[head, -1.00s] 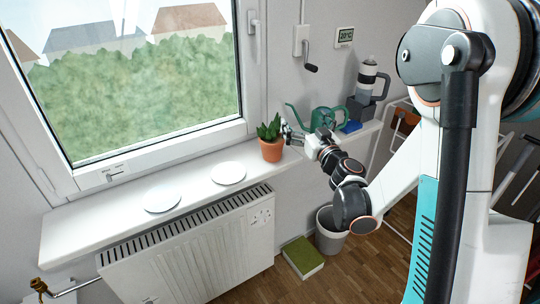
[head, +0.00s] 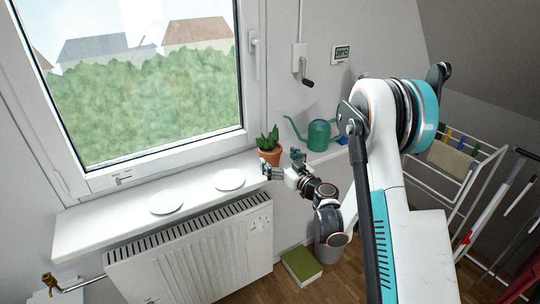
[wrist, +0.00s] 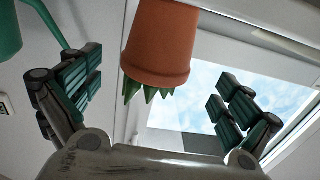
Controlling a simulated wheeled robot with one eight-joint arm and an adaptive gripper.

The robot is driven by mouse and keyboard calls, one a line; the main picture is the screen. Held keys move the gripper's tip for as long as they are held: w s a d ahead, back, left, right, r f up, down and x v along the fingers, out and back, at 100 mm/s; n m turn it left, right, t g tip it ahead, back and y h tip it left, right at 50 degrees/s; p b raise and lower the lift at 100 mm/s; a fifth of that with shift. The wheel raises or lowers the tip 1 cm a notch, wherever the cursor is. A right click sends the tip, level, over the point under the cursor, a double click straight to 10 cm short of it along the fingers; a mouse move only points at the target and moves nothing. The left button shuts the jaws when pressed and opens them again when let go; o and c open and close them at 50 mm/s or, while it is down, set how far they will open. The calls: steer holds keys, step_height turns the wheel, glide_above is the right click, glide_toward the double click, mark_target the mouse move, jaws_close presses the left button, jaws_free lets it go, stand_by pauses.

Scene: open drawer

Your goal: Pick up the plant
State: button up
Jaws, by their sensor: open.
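The plant, spiky green leaves in a terracotta pot (head: 271,156), stands upright on the windowsill in the head view. My gripper (head: 281,163) is open close in front of the pot, its fingers partly covering the pot's lower part. In the wrist view, which looks upside down, the pot (wrist: 160,42) is between the spread fingers of my gripper (wrist: 157,98), with clear gaps on both sides. The leaf tips (wrist: 150,92) show below the pot's rim. Nothing is held.
Two white discs (head: 229,180) (head: 166,203) lie on the windowsill (head: 90,232) to the left of the plant. A green watering can (head: 320,135) stands to the right behind my gripper. A radiator (head: 190,255) sits below the sill. The window is behind.

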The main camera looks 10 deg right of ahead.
mark_target(270, 149)
steer(key=shift+b+x, duration=0.8)
steer(key=shift+x, duration=2.2)
steer(key=shift+w+d+r, duration=0.1)
steer(key=shift+d+r, duration=0.05)
steer(key=shift+d, duration=0.05)
steer(key=c, duration=1.6)
